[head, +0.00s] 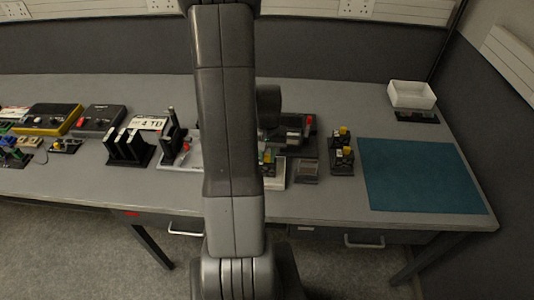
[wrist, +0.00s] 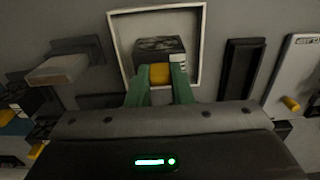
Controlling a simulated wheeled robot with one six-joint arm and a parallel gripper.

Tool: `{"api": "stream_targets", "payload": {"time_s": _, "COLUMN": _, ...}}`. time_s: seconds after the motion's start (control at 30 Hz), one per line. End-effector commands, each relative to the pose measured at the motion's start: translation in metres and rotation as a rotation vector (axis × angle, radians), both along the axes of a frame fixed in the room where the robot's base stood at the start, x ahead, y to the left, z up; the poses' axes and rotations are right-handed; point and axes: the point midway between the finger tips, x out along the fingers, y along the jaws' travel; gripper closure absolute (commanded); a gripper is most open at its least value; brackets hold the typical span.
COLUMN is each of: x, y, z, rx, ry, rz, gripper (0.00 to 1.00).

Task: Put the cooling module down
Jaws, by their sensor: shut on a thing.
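The cooling module (wrist: 160,48), with a dark ribbed body and a yellow grip block, shows at the centre of the wrist view. My gripper (wrist: 160,76) has two green fingers, shut on the yellow block from both sides. The module is over or inside a white-rimmed grey tray (wrist: 200,40); I cannot tell whether it touches the tray floor. In the head view my arm hides most of the gripper and module. A pale edge of what looks like the same tray (head: 282,178) shows just right of the arm.
A dark narrow holder (wrist: 238,68) and a pale panel (wrist: 297,75) are right of the tray; a grey-topped block (wrist: 60,68) is left.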

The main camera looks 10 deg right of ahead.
Motion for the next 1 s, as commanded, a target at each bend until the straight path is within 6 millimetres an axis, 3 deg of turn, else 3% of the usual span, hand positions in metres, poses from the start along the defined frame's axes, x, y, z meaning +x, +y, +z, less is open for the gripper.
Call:
{"api": "stream_targets", "payload": {"time_s": 0.47, "x": 0.0004, "y": -0.0001, "z": -0.0084, "rx": 0.000, "ry": -0.001, "rz": 0.000, "gripper": 1.00}}
{"api": "stream_targets", "payload": {"time_s": 0.5, "x": 0.0003, "y": 0.0000, "z": -0.0070, "rx": 0.000, "ry": -0.001, "rz": 0.000, "gripper": 0.74}}
{"api": "stream_targets", "payload": {"time_s": 0.6, "x": 0.0002, "y": 0.0000, "z": -0.0068, "rx": 0.000, "ry": -0.001, "rz": 0.000, "gripper": 0.59}}
{"api": "stream_targets", "payload": {"time_s": 1.0, "x": 0.0003, "y": 0.0000, "z": 0.0009, "rx": 0.000, "ry": -0.001, "rz": 0.000, "gripper": 0.59}}
